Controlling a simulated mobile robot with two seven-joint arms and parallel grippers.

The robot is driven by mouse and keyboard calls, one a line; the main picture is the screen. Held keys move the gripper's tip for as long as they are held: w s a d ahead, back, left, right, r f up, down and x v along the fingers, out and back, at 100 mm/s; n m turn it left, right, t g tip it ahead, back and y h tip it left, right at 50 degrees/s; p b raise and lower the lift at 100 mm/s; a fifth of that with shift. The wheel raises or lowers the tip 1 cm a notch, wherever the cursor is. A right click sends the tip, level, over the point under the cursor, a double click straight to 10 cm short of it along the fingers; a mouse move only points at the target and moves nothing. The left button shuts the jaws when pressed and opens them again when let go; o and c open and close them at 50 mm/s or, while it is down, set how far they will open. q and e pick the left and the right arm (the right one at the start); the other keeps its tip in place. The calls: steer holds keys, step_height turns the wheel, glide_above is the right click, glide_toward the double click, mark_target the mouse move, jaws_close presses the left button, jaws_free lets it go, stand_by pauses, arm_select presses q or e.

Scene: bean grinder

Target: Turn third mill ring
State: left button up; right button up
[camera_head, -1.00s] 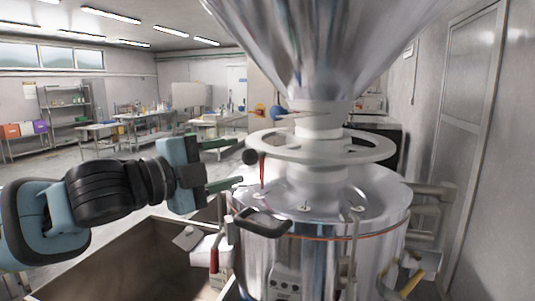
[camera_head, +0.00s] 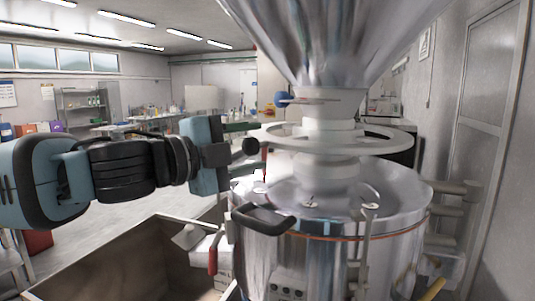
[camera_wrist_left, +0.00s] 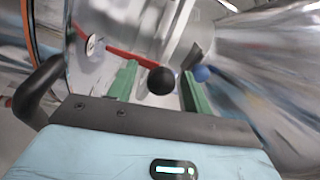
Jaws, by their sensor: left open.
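The mill ring (camera_head: 385,145) is a pale grey handwheel-like ring around the mill's neck, below the steel hopper. A black ball knob (camera_head: 251,147) sits at its left side. My left gripper (camera_head: 246,153) is open at the knob, its upper green finger passing just above it; the lower finger is hardly visible. In the left wrist view the black knob (camera_wrist_left: 160,81) shows between the two open green fingers of my left gripper (camera_wrist_left: 159,71), with gaps on both sides. A blue ball knob (camera_wrist_left: 201,73) lies beyond the right finger. My right gripper is not in view.
The steel hopper (camera_head: 335,40) rises above the ring, and the shiny mill drum (camera_head: 330,260) stands below. A black lid handle (camera_head: 263,220) sticks out under the gripper. An open brown bin (camera_head: 110,265) stands at lower left. A wall is close on the right.

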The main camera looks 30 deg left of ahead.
arm_select(q)
steer(key=shift+f+x, duration=0.2)
steer(key=shift+x, duration=0.75)
steer(key=shift+w+d+r+b, duration=0.15)
steer(key=shift+w+r+b, duration=0.05)
steer(key=shift+w+b, duration=0.15)
jaws_close()
